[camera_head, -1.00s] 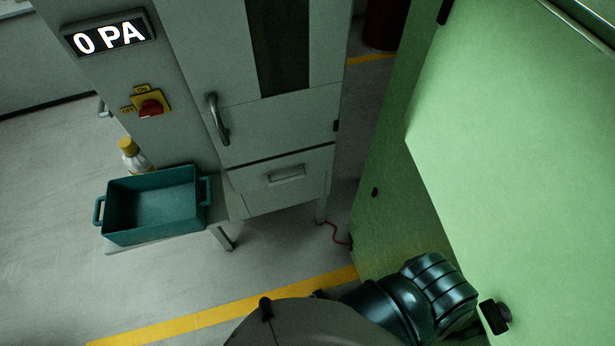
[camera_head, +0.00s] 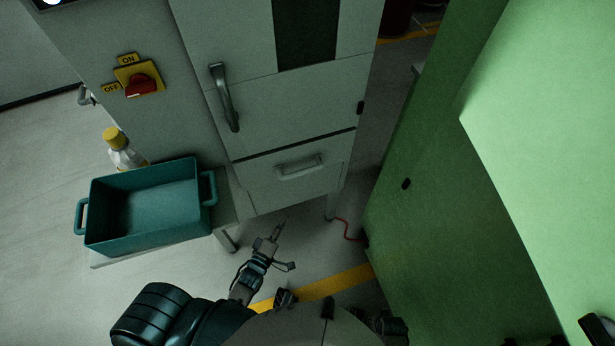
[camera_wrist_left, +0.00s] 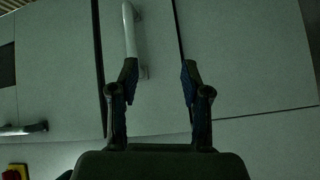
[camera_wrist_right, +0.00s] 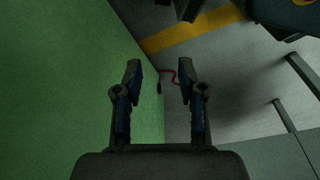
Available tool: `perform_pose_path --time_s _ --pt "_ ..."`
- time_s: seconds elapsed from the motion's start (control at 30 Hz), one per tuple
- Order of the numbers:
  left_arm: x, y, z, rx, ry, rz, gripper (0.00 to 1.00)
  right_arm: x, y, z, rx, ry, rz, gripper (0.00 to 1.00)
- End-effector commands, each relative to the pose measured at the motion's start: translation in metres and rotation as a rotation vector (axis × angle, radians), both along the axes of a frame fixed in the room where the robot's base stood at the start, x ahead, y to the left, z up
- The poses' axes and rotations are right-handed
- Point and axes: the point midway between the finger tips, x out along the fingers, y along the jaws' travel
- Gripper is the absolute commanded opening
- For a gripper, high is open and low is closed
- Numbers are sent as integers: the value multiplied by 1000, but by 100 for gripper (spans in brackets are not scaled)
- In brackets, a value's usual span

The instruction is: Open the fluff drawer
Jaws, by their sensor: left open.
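The drawer (camera_head: 260,185) is a pale grey front low on the cabinet and looks shut. Its bar handle (camera_head: 300,167) is on the front. My left gripper (camera_head: 281,228) is below and in front of the drawer, open and empty. In the left wrist view, its fingers (camera_wrist_left: 160,72) face the drawer front (camera_wrist_left: 160,25), and the handle (camera_wrist_left: 131,35) shows beyond the left finger, whose tip overlaps it in the picture. I cannot tell whether they touch. My right gripper (camera_wrist_right: 160,68) is open and empty, beside the green wall and above the floor. No label shows on the drawer.
A teal bin (camera_head: 150,238) and a yellow-capped bottle (camera_head: 122,150) stand left of the cabinet. A door with a handle (camera_head: 224,97) is above the drawer. A red switch (camera_head: 141,85) is at upper left. A green wall (camera_head: 430,215) closes the right side.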

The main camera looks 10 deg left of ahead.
Motion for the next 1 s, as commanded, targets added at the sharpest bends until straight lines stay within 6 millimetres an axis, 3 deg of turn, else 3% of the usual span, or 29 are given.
perform_pose_path --time_s 0.1,0.2,0.37,0.8,1.0 --pt "4 1 30 -110 -82 -15 48 5 2 8 -2 -3 -2 40" --pt "12 1 40 -138 -102 -21 48 7 3 13 -5 -5 -3 40" --pt "40 -4 45 -141 -103 -20 48 8 4 16 -6 -6 -3 40" --pt "139 -27 58 -136 -99 -20 48 13 5 28 -3 -11 -4 40" --pt "165 -31 60 -136 -96 -19 48 13 5 34 -3 -8 -5 40"
